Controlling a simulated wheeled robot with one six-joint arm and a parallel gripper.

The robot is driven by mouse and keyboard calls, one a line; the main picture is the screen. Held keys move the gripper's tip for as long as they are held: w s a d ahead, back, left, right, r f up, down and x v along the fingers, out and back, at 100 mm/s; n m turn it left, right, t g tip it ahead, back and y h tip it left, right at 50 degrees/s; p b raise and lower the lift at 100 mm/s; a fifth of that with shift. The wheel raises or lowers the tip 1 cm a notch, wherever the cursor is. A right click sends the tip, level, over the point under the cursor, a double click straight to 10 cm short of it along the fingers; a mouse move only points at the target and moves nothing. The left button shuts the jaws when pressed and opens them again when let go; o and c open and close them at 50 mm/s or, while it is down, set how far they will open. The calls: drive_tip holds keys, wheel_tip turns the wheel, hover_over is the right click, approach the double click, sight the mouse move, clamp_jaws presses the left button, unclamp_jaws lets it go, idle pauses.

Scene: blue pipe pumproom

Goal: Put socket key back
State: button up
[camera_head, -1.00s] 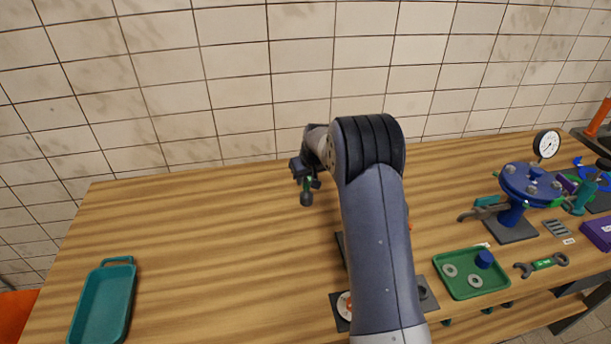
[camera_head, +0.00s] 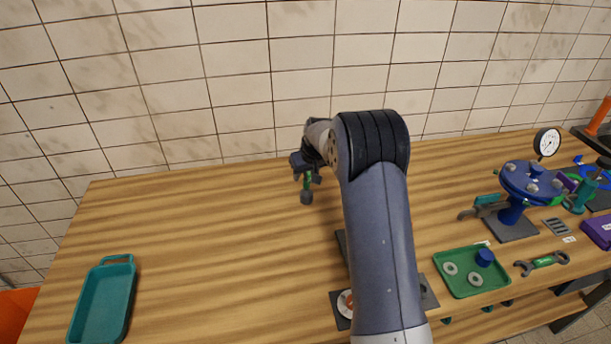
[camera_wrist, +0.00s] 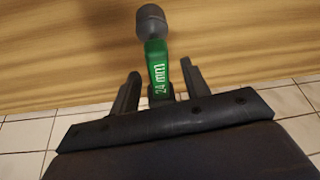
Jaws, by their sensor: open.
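The socket key (camera_head: 307,184) has a green handle and a dark grey socket end, which points down at the back middle of the wooden bench. I cannot tell whether that end touches the bench. In the wrist view the handle of the key (camera_wrist: 157,68) reads "24 mm" and lies between my two fingers. My gripper (camera_head: 306,175) is open around the upper handle. In the wrist view the gripper (camera_wrist: 160,84) shows a gap on each side of the key.
A teal tray (camera_head: 103,305) sits at left. A dark plate (camera_head: 340,309), partly hidden by my arm, lies at front middle. A green tray (camera_head: 453,284) with washers, a wrench (camera_head: 541,263) and a blue flange stand (camera_head: 514,212) are at right. The bench left of centre is clear.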

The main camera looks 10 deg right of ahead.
drive_tip(key=b+v, duration=0.1)
drive_tip(key=v, duration=1)
drive_tip(key=shift+b, duration=0.4)
drive_tip(key=shift+f, duration=0.1)
